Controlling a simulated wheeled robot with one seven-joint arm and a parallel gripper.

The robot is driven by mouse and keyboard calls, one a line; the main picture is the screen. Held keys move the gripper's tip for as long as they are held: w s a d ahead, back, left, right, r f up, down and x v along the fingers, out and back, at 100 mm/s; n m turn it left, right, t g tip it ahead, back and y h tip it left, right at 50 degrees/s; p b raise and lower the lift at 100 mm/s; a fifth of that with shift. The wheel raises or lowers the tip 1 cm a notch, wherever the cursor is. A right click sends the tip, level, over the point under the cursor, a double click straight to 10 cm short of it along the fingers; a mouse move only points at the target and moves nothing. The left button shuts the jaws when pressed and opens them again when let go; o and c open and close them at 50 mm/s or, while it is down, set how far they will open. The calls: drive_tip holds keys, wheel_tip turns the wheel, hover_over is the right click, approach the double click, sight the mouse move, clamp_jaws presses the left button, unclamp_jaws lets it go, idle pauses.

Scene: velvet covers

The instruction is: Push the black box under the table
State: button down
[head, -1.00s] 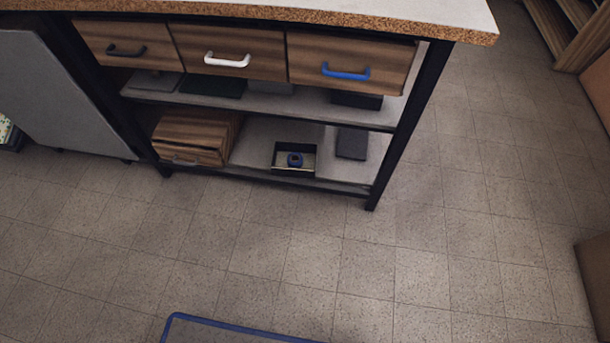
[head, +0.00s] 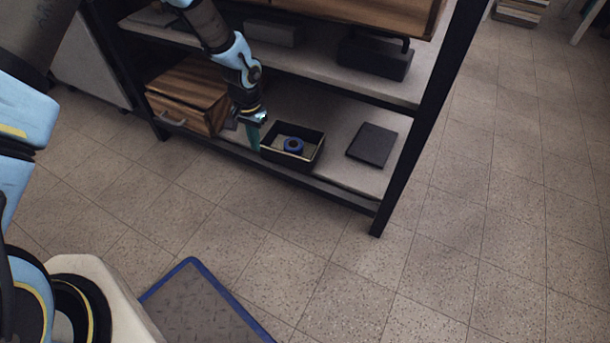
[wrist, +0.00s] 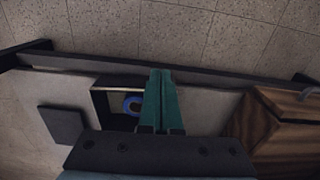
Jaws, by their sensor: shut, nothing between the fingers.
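A small open black box (head: 310,158) sits on the bottom shelf of the table (head: 385,190), near the shelf's front edge. A blue ring-shaped roll (head: 293,145) lies in it. My gripper (head: 253,135) is shut and empty, with teal fingers close to the box's left side in the head view. In the wrist view the shut fingers (wrist: 161,100) point at the shelf's front edge and partly hide the box (wrist: 102,104). The blue roll (wrist: 133,105) shows beside them. I cannot tell whether the fingers touch the box.
A wooden drawer box (head: 190,100) stands left of my gripper on the bottom shelf. A flat dark slab (head: 372,145) lies to the right of the black box. A larger black case (head: 375,55) is above. A blue-edged mat (head: 205,305) lies on the open floor.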

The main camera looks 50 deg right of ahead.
drive_tip(key=shift+m, duration=0.3)
drive_tip(key=shift+s+d+f+b, duration=0.3)
drive_tip(key=shift+d+f+b, duration=0.65)
drive_tip(key=shift+f, duration=1.15)
drive_tip(key=shift+s+d+f+b, duration=0.25)
drive_tip(key=shift+d+f+b, duration=0.65)
drive_tip(key=shift+f, duration=1.15)
drive_tip(key=shift+s+d+f+b, duration=0.3)
drive_tip(key=shift+d+f+b, duration=0.35)
drive_tip(key=shift+d+f, duration=1.05)
drive_tip(key=shift+a+f, duration=0.4)
drive_tip(key=shift+a, duration=0.1)
drive_tip(key=shift+d, duration=0.1)
